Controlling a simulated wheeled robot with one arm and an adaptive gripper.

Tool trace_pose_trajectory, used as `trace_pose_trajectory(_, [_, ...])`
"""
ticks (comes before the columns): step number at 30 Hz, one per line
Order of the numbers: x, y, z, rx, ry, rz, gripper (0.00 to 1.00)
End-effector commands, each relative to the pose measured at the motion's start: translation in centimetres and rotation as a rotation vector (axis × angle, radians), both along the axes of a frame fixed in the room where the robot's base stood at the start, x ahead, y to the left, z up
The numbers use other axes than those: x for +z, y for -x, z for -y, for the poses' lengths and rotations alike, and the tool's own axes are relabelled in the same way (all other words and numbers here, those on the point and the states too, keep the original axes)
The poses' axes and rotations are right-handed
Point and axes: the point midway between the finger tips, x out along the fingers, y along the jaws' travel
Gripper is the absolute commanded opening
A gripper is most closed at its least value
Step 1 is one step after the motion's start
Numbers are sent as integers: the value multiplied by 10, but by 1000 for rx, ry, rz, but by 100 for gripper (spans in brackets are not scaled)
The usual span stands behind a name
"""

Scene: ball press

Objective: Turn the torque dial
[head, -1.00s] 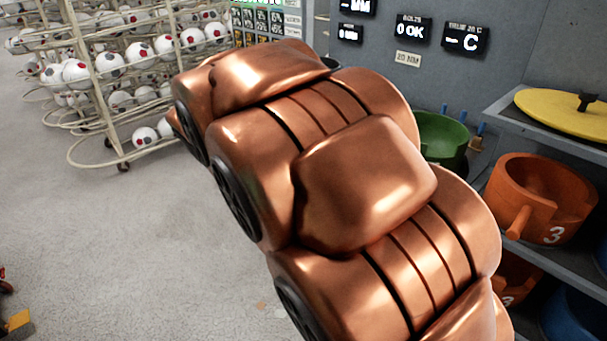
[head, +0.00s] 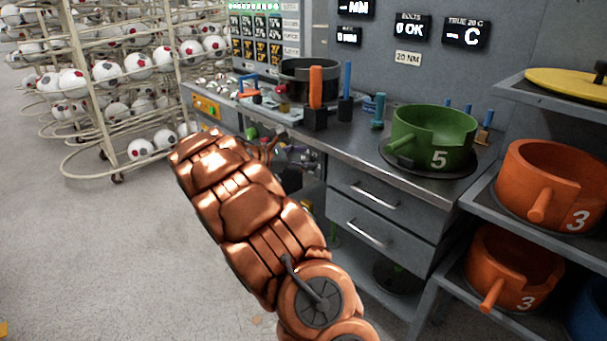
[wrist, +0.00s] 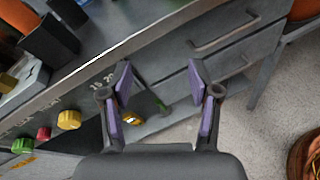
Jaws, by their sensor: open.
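My gripper (wrist: 160,73) shows in the wrist view with its two purple-padded fingers spread apart and nothing between them. It hangs over the front of the grey workbench (wrist: 150,42). Small white scale numbers (wrist: 102,80) show on the bench front beside the left finger. The torque dial itself is not clearly visible; the left finger may cover it. A yellow knob (wrist: 69,120), a red knob (wrist: 43,133) and a green knob (wrist: 22,145) sit farther left, apart from the fingers. In the head view my copper arm hides most of the bench's left front.
Drawers with bar handles (head: 370,196) lie under the benchtop. A green ring (head: 430,135) marked 5 stands on the bench. Orange rings (head: 548,180) fill a shelf at right. A 20 NM label (head: 408,58) is on the wall. Ball racks (head: 125,70) stand left; the floor is open.

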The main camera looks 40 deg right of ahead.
Motion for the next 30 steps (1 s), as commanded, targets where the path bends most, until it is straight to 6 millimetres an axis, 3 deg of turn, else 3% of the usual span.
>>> trace_pose_trajectory(1, [-18, -13, 7, 22, 19, -36, 62])
trace_pose_trajectory(9, [-75, -81, 34, 148, 124, -227, 62])
trace_pose_trajectory(15, [-110, -117, 43, 219, 182, -329, 62])
trace_pose_trajectory(20, [-127, -131, 46, 247, 203, -374, 62])
trace_pose_trajectory(30, [-129, -135, 61, 255, 211, -382, 62])
